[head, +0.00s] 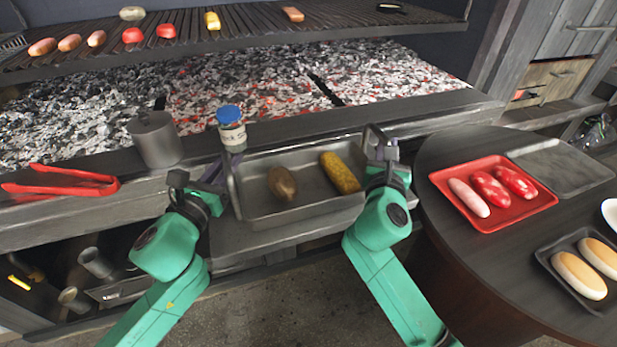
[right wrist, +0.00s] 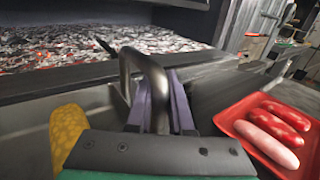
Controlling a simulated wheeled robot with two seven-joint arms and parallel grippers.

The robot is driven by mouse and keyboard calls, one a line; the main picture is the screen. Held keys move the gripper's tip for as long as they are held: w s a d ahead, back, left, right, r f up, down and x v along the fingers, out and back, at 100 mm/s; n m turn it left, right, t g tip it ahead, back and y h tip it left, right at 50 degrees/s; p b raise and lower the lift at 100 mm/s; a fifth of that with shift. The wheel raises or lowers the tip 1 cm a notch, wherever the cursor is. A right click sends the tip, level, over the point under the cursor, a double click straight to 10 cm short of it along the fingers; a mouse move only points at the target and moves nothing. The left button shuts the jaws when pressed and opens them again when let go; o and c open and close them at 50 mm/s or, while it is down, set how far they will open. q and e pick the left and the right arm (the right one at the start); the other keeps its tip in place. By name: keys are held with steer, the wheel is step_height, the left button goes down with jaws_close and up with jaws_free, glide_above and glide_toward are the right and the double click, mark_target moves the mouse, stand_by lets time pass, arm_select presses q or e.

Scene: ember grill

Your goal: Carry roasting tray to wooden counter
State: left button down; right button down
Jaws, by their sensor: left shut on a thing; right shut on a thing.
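The grey metal roasting tray (head: 262,215) is at the front ledge of the grill, in the middle of the head view. A brown potato-like item (head: 282,183) and a yellow corn cob (head: 340,173) lie in it. My left gripper (head: 222,178) is shut on the tray's left handle. My right gripper (head: 382,150) is shut on the right handle (right wrist: 150,85), which shows between purple fingers in the right wrist view. The dark wooden counter (head: 445,240) stands to the right of the tray. Whether the tray touches the ledge, I cannot tell.
A red tray with sausages (head: 540,203), a bare grey tray (head: 570,172) and a dark tray with buns (head: 561,241) occupy the counter. A lidded grey pot (head: 156,140), a blue-capped jar (head: 231,128) and red tongs (head: 65,182) stand or lie on the ledge. Embers (head: 250,88) glow behind.

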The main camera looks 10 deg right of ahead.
arm_select(q)
step_height(320, 180, up, 5)
steer(key=p, duration=0.4)
steer(key=shift+r, duration=0.15)
stand_by(0.6)
